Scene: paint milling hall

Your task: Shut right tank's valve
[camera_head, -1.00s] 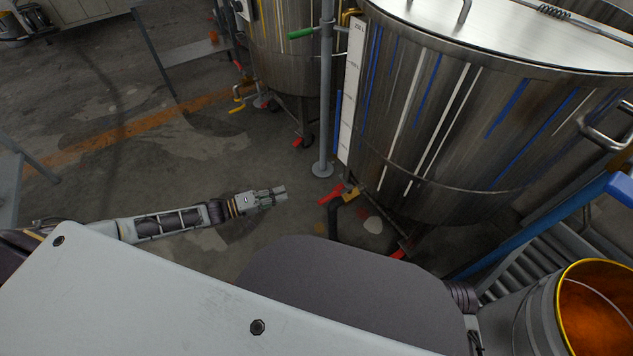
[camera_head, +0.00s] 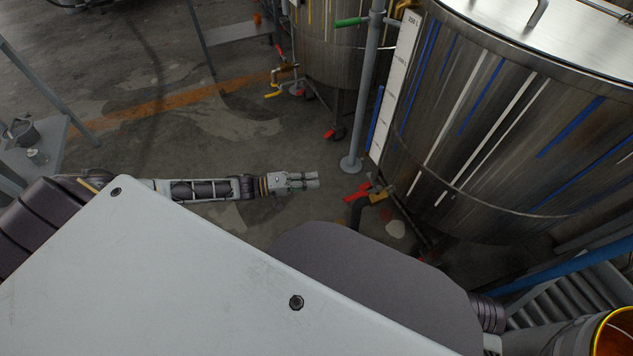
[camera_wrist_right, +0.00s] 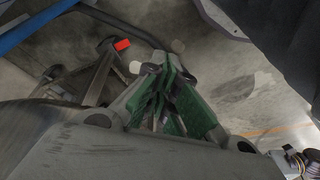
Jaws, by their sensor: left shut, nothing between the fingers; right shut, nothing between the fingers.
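The right tank (camera_head: 470,130) is a large steel vessel with blue and white paint streaks. Its valve (camera_head: 378,196) sits low at the tank's left underside, with a brass body and a red handle (camera_head: 357,192) pointing left. A dark pipe bends down beside it. My left gripper (camera_head: 313,180) is shut and empty, a short way left of the red handle in the picture and apart from it. My right gripper (camera_wrist_right: 165,100) shows in the right wrist view with green finger pads, shut and empty. It is hidden in the head view.
A grey post (camera_head: 364,90) with a green handle stands between the tanks. A second tank (camera_head: 335,50) with a valve (camera_head: 283,80) is behind. An orange-filled bucket (camera_head: 612,335) is at lower right. The floor around my left gripper is clear.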

